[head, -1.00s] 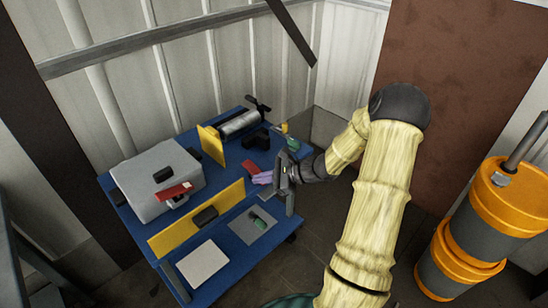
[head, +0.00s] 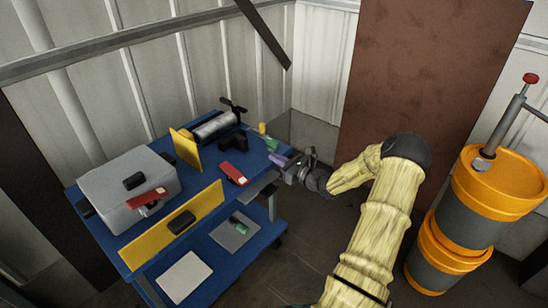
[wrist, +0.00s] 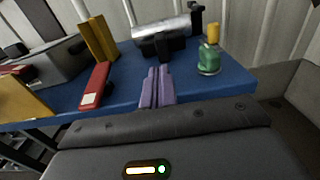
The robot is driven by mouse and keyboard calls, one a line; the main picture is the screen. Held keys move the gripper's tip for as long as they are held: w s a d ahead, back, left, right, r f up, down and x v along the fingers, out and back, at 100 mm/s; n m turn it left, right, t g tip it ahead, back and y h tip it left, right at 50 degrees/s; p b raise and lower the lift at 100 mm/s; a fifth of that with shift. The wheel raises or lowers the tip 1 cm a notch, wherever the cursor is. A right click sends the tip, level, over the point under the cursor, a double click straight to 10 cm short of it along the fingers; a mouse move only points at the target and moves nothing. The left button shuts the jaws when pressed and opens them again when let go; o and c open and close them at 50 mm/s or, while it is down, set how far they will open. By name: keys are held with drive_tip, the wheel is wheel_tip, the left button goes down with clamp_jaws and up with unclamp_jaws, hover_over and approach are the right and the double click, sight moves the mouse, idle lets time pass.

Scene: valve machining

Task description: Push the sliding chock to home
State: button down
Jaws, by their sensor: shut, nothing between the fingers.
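A black angled block (head: 233,141), likely the sliding chock, sits on the blue cart top beside a silver cylinder (head: 214,126). In the wrist view the dark block (wrist: 163,46) stands in front of the cylinder (wrist: 160,30), beyond my fingertips and apart from them. My gripper (head: 278,160) is at the right edge of the cart top. Its purple fingers (wrist: 157,88) are together with nothing between them. Whether the block touches the cylinder I cannot tell.
A green piece (head: 272,145) and a yellow cylinder (head: 263,128) stand near the back right corner. A red-handled piece (head: 234,173) lies left of my gripper. Yellow upright plates (head: 186,147) and a grey box (head: 128,185) fill the left. Orange drums (head: 490,195) stand right.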

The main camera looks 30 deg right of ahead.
sight(245, 142)
drive_tip(key=x, duration=1.2)
drive_tip(key=shift+b, duration=0.4)
